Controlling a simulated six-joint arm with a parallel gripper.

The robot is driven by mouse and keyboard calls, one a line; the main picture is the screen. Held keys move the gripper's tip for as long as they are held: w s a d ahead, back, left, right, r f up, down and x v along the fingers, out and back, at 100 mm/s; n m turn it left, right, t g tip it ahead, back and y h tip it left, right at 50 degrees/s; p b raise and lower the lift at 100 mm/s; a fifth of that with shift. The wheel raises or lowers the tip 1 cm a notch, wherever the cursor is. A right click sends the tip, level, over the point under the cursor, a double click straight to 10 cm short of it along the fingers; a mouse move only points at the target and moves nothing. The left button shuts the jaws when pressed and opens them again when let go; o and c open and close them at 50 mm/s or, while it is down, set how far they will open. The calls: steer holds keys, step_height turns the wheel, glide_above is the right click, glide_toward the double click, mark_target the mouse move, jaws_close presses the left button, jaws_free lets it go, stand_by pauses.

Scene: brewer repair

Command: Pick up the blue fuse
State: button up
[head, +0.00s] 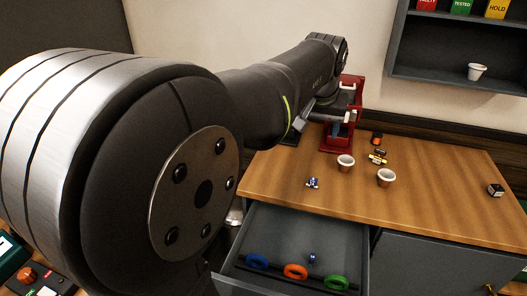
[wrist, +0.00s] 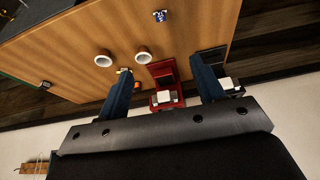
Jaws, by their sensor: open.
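A small blue fuse (head: 312,183) with pale ends lies on the wooden worktop, left of the two white cups. It also shows in the wrist view (wrist: 160,15) at the top, beyond my fingertips. Another small blue piece (head: 312,258) lies in the open drawer; I cannot tell what it is. My gripper (wrist: 160,64) is open, its two dark blue fingers apart with nothing held between them. In the head view my arm reaches to the red frame at the back, and the fingers are hard to make out there. The gripper is well apart from the fuse.
The red frame (head: 343,137) stands at the worktop's back. Two cups (head: 346,162) (head: 386,177), an orange-black piece (head: 376,139), a yellowish piece (head: 378,156) and a black block (head: 495,190) stand around. The open drawer (head: 262,226) holds colored rings. A shelf (head: 440,76) hangs right.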

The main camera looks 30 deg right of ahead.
mark_target(313, 179)
steer(key=shift+m, duration=0.4)
steer(key=x, duration=2.9)
steer(key=shift+w+a+f, duration=0.1)
steer(key=c, duration=1.1)
